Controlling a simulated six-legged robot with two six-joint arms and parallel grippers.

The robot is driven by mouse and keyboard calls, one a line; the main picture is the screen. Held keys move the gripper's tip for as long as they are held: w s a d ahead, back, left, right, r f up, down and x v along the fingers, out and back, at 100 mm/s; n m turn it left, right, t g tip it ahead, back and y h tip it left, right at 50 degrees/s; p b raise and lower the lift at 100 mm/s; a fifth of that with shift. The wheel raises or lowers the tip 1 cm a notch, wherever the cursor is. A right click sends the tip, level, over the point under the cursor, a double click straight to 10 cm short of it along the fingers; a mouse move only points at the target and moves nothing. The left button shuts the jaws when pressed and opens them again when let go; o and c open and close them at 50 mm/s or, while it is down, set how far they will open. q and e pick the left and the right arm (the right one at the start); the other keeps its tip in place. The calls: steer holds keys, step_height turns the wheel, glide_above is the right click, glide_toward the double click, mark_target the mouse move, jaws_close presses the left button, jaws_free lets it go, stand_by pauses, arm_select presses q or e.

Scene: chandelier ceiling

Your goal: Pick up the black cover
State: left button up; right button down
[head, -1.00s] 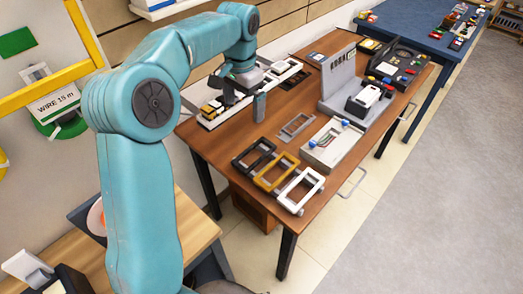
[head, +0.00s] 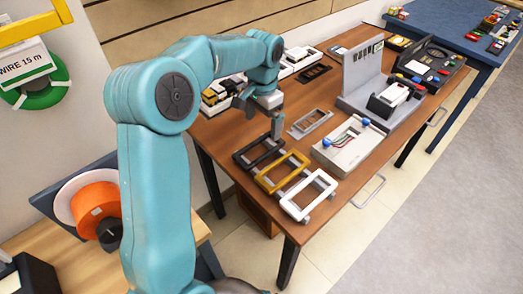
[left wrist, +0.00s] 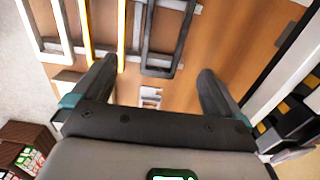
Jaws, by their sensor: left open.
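The black cover (head: 240,158) is a rectangular open frame lying on the brown wooden table, leftmost in a row beside a yellow frame (head: 268,184) and a white frame (head: 292,208). My left gripper (head: 263,118) is open and empty, pointing down just behind the black cover, above the table. In the left wrist view the dark frame (left wrist: 157,72) lies ahead of the open fingers (left wrist: 156,75), toward the top of the picture. Part of the black cover is close to a fingertip in the head view. My right gripper is not in view.
A flat grey frame (head: 310,123) and a light box with blue knobs (head: 348,143) lie to the right. A grey stand (head: 362,70) is farther back. A tray with small parts (head: 212,108) lies behind my arm. An orange spool (head: 97,206) is at lower left.

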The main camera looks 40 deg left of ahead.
arm_select(q)
steer(key=f, duration=0.9)
steer(key=shift+s+a, duration=0.2)
steer(key=shift+a, duration=0.15)
steer(key=shift+w+d+f, duration=0.1)
steer(key=shift+f, duration=0.15)
steer(key=c, duration=1.1)
